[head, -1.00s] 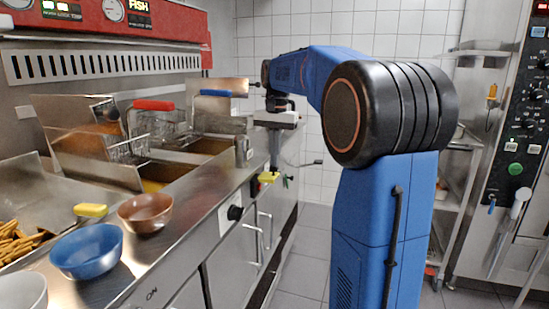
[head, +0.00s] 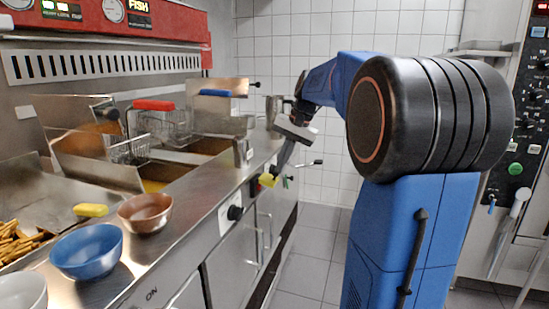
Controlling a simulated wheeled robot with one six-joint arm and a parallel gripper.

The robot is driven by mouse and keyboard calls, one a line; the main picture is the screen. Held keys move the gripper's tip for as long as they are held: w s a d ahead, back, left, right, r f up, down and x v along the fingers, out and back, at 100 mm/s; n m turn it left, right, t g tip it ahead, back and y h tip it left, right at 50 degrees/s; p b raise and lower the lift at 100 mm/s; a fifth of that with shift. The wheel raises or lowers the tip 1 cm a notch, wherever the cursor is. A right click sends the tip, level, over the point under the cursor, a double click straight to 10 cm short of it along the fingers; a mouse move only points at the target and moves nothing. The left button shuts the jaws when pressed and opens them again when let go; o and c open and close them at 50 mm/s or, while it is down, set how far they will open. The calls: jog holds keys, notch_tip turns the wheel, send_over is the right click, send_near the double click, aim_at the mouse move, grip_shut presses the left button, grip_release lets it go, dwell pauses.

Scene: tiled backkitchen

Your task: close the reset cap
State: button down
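A small yellow piece (head: 267,180) juts from the front of the fryer counter, with a small green part (head: 288,181) just right of it. The yellow piece may be the reset cap; it is too small to tell its hinge or how far open it stands. My gripper (head: 278,170) is tilted, its dark finger pointing down and left, and its tip is close to the yellow piece. I cannot tell whether they touch. Only one finger shows clearly, so the opening between the fingers is hidden.
The steel counter holds a blue bowl (head: 86,252), a brown bowl (head: 146,213) and fryer baskets (head: 172,127). A black knob (head: 235,213) and a door handle (head: 268,230) protrude from the counter front. The tiled floor (head: 305,262) beside it is clear.

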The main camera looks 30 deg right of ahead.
notch_tip(320, 180, down, 12)
jog(key=t+y, duration=0.7)
jog(key=t, duration=0.2)
jog(key=shift+r, duration=0.15)
dwell(0.6)
jog(key=shift+d, duration=0.1)
